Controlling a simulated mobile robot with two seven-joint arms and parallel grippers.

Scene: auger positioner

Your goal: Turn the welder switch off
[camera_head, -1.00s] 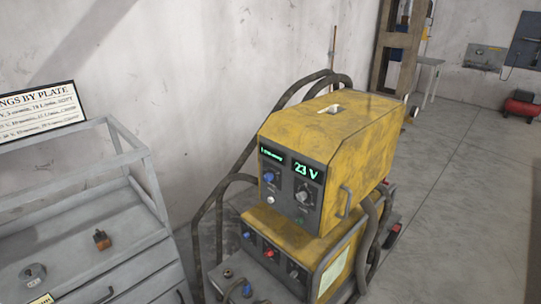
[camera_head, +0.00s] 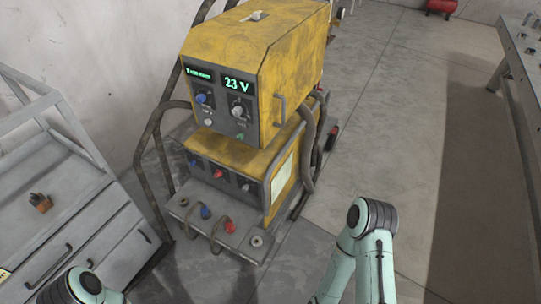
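The yellow welder (camera_head: 235,75) stands upright on a wheeled cart, with its dark control panel facing me. Its displays are lit green, one reading 23 V (camera_head: 237,84). Below them sit a blue knob (camera_head: 201,98) and a grey knob (camera_head: 240,112). A small pale round control (camera_head: 208,122) and a small green light or switch (camera_head: 240,135) are lower on the panel. I cannot tell which control is the power switch. Only upper parts of my two arms show at the bottom; neither gripper is in view.
A lower yellow unit (camera_head: 240,157) has more knobs, and a grey shelf with cable plugs (camera_head: 218,238) juts out in front. A grey drawer cabinet (camera_head: 45,225) is at left, with a small brown object (camera_head: 40,202) on top. A workbench (camera_head: 522,50) is at right. Floor between is clear.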

